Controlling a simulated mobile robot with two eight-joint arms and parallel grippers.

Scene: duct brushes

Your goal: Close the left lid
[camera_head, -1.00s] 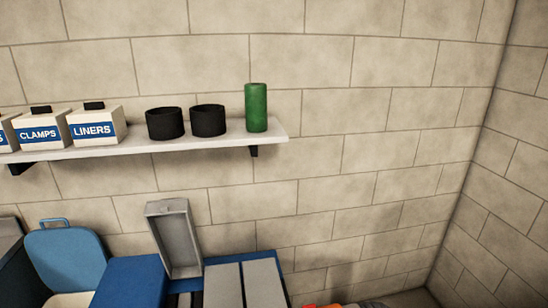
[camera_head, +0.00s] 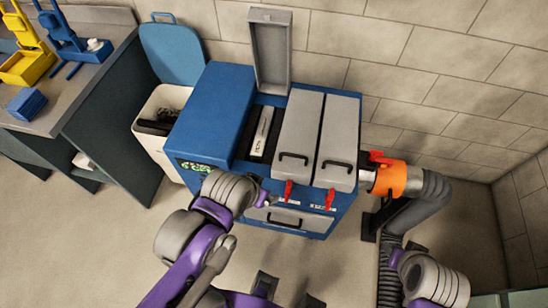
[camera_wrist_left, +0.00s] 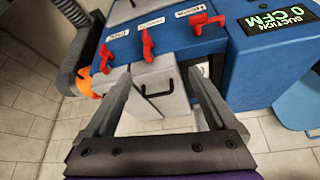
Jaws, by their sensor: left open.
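The left lid (camera_head: 270,52) is a grey panel standing open and upright at the back of the blue machine (camera_head: 212,112), against the wall. Below it the left slot is uncovered, with a pale labelled part (camera_head: 262,132) inside. Two other grey lids (camera_head: 300,130) (camera_head: 339,140) to its right lie shut, each with a black handle. My left gripper (camera_head: 262,197) is low in front of the machine, apart from the lid. In the left wrist view my left gripper (camera_wrist_left: 161,78) is open, its fingers either side of a grey front with a black handle (camera_wrist_left: 157,85). My right gripper is out of view.
Red levers (camera_head: 289,190) (camera_head: 329,198) stick out from the machine's front. An orange collar (camera_head: 390,178) with a grey hose (camera_head: 425,195) is at its right. A white bin (camera_head: 160,130) with a raised blue lid (camera_head: 172,52) stands left, beside a workbench (camera_head: 62,110).

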